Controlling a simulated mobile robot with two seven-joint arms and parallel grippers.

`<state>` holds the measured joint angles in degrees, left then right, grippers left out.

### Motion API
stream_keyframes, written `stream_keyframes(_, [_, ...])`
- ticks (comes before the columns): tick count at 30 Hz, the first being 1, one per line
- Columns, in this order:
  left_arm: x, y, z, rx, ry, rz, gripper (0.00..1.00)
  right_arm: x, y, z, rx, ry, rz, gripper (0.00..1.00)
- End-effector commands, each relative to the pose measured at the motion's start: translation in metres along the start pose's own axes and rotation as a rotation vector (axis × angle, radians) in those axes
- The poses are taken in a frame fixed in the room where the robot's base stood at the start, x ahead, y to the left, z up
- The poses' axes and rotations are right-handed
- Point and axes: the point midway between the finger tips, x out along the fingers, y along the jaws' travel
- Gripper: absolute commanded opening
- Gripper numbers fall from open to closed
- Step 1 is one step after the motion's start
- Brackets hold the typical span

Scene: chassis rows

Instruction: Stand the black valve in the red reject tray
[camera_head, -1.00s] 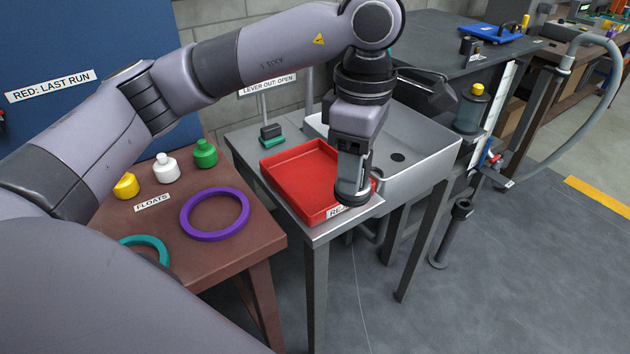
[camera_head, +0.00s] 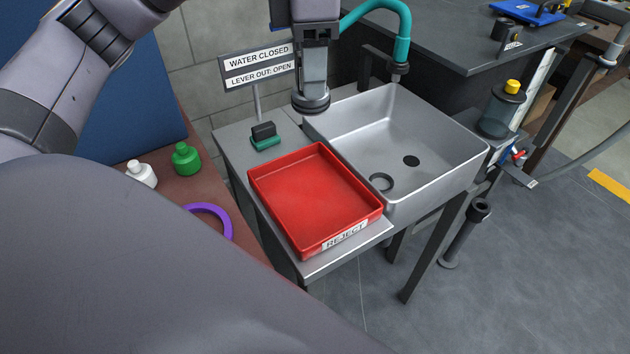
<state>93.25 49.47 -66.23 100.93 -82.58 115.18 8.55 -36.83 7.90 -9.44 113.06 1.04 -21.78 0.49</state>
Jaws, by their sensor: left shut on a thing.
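The red reject tray (camera_head: 271,206) lies on the metal stand left of the sink and looks empty, with its REJECT label at the front. My left gripper (camera_head: 311,92) comes down from the top edge, beyond the tray's back edge and near the sink's back left corner. It is shut on a dark, round-ended piece (camera_head: 311,103), which I take for the black valve; the fingers hide most of it. The held piece appears apart from the tray. My right gripper is not in view.
The grey sink (camera_head: 450,150) adjoins the tray, with a dark ring (camera_head: 381,182) inside and a teal spout (camera_head: 403,30) above. A green-based black block (camera_head: 265,137) and a sign (camera_head: 258,65) stand behind the tray.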

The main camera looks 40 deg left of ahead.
Motion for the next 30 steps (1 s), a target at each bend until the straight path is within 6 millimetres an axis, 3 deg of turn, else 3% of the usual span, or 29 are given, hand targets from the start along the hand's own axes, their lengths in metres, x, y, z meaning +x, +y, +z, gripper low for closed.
stream_keyframes(9, [0.061, -0.001, -0.001, 0.001, 0.003, -0.004, 0.01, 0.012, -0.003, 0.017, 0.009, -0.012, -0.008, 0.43])
stream_keyframes(18, [0.132, -0.001, -0.001, -0.001, 0.004, -0.002, 0.01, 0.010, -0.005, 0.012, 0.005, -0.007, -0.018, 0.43])
stream_keyframes(30, [0.172, -0.001, -0.001, 0.000, 0.002, -0.002, 0.01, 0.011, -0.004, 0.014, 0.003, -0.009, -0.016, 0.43])
